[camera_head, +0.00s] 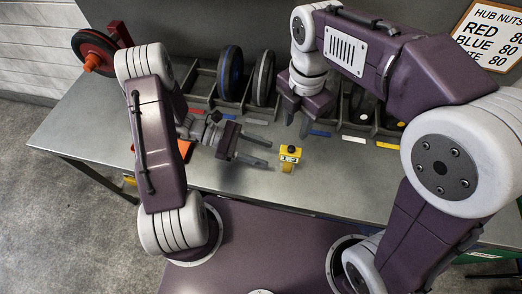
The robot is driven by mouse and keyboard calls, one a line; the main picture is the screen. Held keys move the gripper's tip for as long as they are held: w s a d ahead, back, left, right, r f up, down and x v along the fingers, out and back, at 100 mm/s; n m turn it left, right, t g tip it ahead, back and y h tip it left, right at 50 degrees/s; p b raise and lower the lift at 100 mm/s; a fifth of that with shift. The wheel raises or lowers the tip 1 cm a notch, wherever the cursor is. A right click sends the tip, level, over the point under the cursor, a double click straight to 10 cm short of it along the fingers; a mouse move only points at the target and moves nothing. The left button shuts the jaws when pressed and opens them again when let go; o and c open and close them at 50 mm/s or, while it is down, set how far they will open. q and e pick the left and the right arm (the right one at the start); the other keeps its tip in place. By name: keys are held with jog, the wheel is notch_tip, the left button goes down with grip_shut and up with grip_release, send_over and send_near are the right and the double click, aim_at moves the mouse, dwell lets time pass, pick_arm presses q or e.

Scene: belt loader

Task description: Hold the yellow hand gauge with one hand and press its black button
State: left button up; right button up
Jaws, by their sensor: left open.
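The yellow hand gauge (288,158) stands upright on the grey table, with a small display on its front. Its black button (291,149) shows on top. My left gripper (269,152) is open and empty, just left of the gauge, its fingers pointing right toward it and apart from it. My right gripper (298,124) hangs above and behind the gauge with its fingers pointing down. Its fingertips show a gap with nothing between them.
A divided rack (260,110) with wheels (230,73) runs along the back of the table (230,178). Coloured labels line its front. A red tool with an orange knob (93,61) is at back left. An orange piece (184,148) lies behind my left arm. The table right of the gauge is clear.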

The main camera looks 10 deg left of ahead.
aim_at(288, 161)
pick_arm(q)
jog(key=x, duration=0.9)
grip_shut()
pick_arm(e)
grip_shut()
dwell(1.5)
